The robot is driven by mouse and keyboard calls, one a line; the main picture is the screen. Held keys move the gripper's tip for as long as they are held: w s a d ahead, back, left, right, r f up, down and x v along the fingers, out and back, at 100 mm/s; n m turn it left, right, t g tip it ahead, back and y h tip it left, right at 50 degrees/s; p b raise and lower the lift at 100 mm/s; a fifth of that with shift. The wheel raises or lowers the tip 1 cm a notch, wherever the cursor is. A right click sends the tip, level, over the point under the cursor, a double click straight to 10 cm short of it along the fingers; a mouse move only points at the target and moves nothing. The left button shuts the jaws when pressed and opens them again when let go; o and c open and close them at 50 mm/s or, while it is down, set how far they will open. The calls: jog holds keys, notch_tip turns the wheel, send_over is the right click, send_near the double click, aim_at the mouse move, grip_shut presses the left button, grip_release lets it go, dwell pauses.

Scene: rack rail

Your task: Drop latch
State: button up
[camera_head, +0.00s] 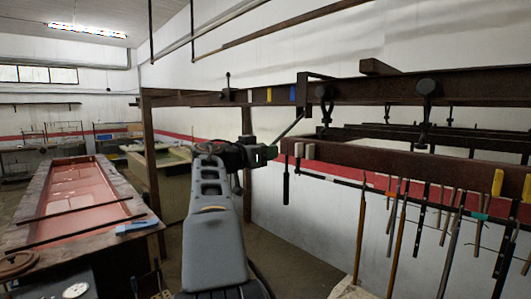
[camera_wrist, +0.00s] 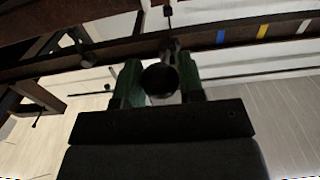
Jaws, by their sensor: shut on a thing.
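My gripper (camera_head: 266,154) is at the end of my grey arm, just below the long dark rail (camera_head: 350,92). In the wrist view its two green fingers (camera_wrist: 160,88) are on either side of a dark round-ended handle (camera_wrist: 160,79), shut on it. In the head view a thin grey lever (camera_head: 291,125) slopes down to the left, from a dark bracket (camera_head: 303,92) on the rail to my gripper. It looks like the latch's lever, with its lower end hidden at the fingers. Whether the latch is engaged cannot be told.
A lower dark beam (camera_head: 400,160) to the right carries several hanging tools. Black clamps (camera_head: 427,88) hang on the rail, which has blue and yellow marks. A black handle (camera_head: 286,185) hangs just right of my gripper. A workbench with a red tray (camera_head: 85,190) stands at left.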

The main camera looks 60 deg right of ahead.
jog(key=s+d+f+b, duration=0.2)
jog(key=d+f, duration=0.3)
jog(key=d, duration=0.3)
jog(key=s+d+f+b, duration=0.3)
jog(key=d+f+b, duration=0.1)
jog(key=d, duration=0.5)
jog(key=shift+s+f+b, duration=0.3)
jog(key=shift+f+b, duration=0.05)
jog(key=shift+f, duration=0.15)
dwell(1.0)
jog(key=o, duration=0.8)
jog(key=shift+o, duration=0.2)
jog(key=b+v, duration=0.5)
jog(key=v, duration=0.2)
